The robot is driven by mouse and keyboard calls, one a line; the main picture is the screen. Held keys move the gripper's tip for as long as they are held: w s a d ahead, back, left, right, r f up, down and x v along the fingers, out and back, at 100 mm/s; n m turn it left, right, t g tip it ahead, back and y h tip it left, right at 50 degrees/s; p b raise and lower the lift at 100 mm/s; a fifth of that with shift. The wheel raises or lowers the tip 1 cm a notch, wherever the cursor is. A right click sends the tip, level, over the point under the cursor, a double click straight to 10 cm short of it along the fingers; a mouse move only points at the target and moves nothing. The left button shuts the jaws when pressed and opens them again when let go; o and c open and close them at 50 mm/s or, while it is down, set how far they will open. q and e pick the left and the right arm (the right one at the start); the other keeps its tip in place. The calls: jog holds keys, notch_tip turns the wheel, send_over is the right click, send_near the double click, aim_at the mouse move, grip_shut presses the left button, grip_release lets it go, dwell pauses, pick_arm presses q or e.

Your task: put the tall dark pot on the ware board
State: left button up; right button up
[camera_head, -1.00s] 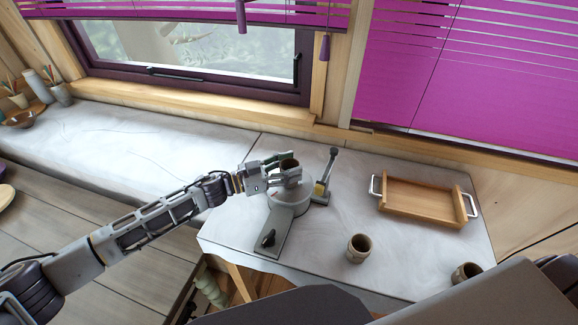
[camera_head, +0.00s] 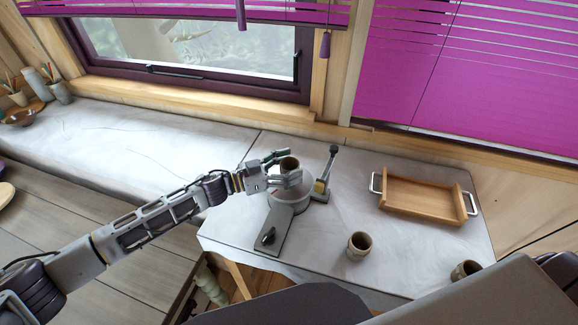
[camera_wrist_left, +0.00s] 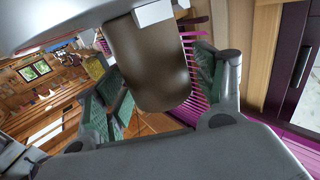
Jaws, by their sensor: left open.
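The dark brown pot (camera_head: 289,164) stands upright over the round grey wheel (camera_head: 288,206) on the counter. My left gripper (camera_head: 284,170) reaches in from the left with its fingers on either side of the pot. In the left wrist view the pot (camera_wrist_left: 152,62) fills the space between the green-padded fingers, with a gap visible on the left side. The gripper is open; whether a finger touches the pot is unclear. The pot's base is hidden by the fingers. The ware board, a wooden tray (camera_head: 465,198) with two metal handles, is empty at the right. My right gripper is not in view.
A tan pot (camera_head: 359,246) stands at the front of the counter, and another (camera_head: 465,270) near the right front edge. A lever (camera_head: 325,172) stands upright just right of the wheel. The counter between wheel and tray is clear.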

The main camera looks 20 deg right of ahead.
pick_arm(q)
jog(key=shift+b, duration=0.65)
jog(key=shift+s+a, duration=0.1)
jog(key=shift+a, duration=1.15)
jog(key=a, duration=0.3)
jog(key=a+b, duration=0.1)
jog(key=shift+a+f, duration=0.15)
jog(key=shift+f, duration=0.2)
jog(key=a+b, duration=0.1)
jog(key=a, duration=0.6)
jog(key=shift+s, duration=0.4)
